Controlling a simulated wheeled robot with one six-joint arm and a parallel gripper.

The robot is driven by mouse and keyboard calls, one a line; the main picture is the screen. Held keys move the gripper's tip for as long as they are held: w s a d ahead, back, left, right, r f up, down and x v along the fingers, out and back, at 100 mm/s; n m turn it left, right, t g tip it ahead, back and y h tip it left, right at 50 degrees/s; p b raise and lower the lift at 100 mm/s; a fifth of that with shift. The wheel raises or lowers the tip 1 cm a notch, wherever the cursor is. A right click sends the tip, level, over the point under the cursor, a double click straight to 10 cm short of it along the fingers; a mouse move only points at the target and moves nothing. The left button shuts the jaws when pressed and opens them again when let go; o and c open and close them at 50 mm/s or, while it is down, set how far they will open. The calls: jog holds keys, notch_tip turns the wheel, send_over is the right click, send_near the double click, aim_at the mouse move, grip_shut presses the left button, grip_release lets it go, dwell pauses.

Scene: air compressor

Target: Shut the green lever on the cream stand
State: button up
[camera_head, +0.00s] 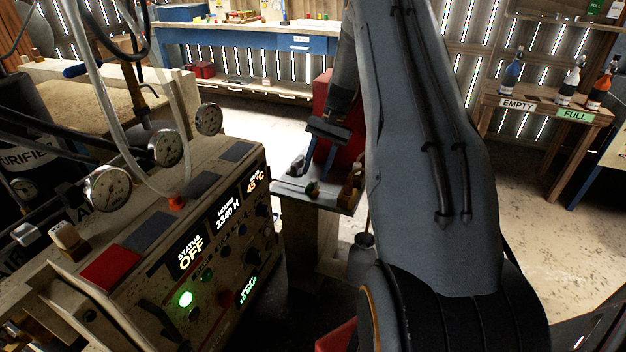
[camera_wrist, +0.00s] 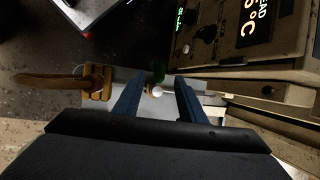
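The cream stand (camera_head: 312,236) is beside the control panel in the head view, with a grey top plate (camera_head: 345,207). A small dark green part (camera_head: 312,188), seemingly the lever, sits on the plate. In the wrist view a green part (camera_wrist: 160,71) shows near a small white ball and thin rod. My gripper (camera_head: 312,172) is above the plate, fingers pointing down. In the wrist view my gripper (camera_wrist: 158,78) is open, with the ball and green part in line between its fingers. I see no contact; the lever's exact angle is unclear.
The compressor panel (camera_head: 215,225) is close on the left in the head view. A red object (camera_head: 348,140) stands behind the gripper.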

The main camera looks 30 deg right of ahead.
jog(key=shift+v, duration=1.5)
jog(key=s+a+r+n+h+p, duration=0.1)
jog(key=s+a+r+n+h, duration=0.15)
jog(key=s+a+r, duration=0.5)
jog(key=s+a+r+n+h+p, duration=0.2)
jog(key=s+a+r+n, duration=0.15)
jog(key=s+a, duration=0.8)
jog(key=s+a+n+t, duration=0.1)
jog(key=s+a+n, duration=0.2)
jog(key=s, duration=0.6)
jog(key=shift+s+a+n, duration=0.15)
jog(key=shift+a+n, duration=0.25)
jog(key=shift+a, duration=0.4)
